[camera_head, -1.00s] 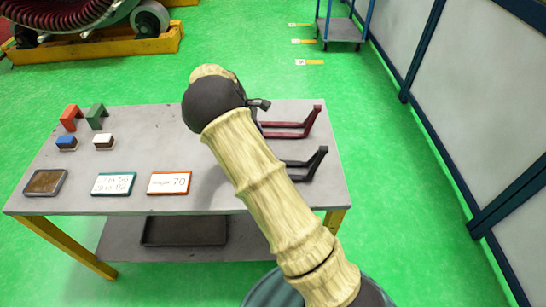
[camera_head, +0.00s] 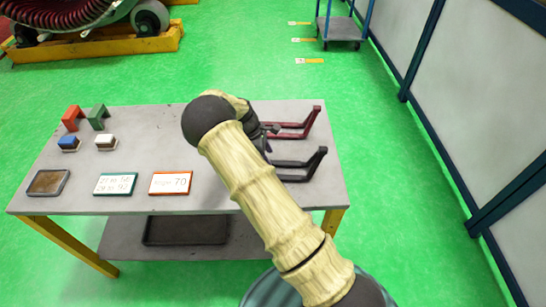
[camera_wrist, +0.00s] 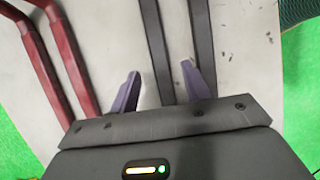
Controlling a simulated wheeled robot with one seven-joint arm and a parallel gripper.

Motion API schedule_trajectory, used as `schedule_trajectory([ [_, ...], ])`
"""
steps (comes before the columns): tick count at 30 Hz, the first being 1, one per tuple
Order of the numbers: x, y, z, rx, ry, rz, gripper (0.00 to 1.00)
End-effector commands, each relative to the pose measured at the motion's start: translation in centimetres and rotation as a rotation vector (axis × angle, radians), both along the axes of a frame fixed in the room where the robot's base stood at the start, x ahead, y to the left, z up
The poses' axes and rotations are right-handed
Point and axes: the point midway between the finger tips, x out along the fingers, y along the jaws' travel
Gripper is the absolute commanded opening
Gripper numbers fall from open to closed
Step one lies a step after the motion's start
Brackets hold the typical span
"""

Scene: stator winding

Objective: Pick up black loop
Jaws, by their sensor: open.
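The black loop (camera_head: 300,165) lies on the right part of the grey table, its upturned end to the right. In the wrist view its two dark bars (camera_wrist: 154,40) run up the picture. My gripper (camera_wrist: 160,68) is open and empty, with two purple fingers. The left finger is left of the left bar; the right fingertip is at the inner edge of the right bar, so the left bar appears between them. Height above the loop is unclear. In the head view my arm and gripper (camera_head: 268,132) hide the loop's left end.
A dark red loop (camera_head: 292,130) lies just behind the black one; its bars show at left in the wrist view (camera_wrist: 50,60). Red and green brackets, blue and white blocks, a tray (camera_head: 47,183) and two signs stand on the left part of the table. The table's right edge is close.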

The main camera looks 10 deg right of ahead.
Motion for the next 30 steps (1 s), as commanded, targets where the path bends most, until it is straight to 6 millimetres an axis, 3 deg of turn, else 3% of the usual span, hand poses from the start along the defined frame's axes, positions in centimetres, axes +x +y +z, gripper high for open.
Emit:
schedule_trajectory([
  [7,-0.4,-0.9,-2.6,-0.001,0.001,0.001,0.47],
  [22,-0.3,-0.9,-2.6,0.001,0.0,0.001,0.47],
  [23,-0.3,-0.9,-2.6,0.001,0.0,0.001,0.45],
  [30,-0.3,-0.9,-2.6,0.001,0.0,0.001,0.0],
])
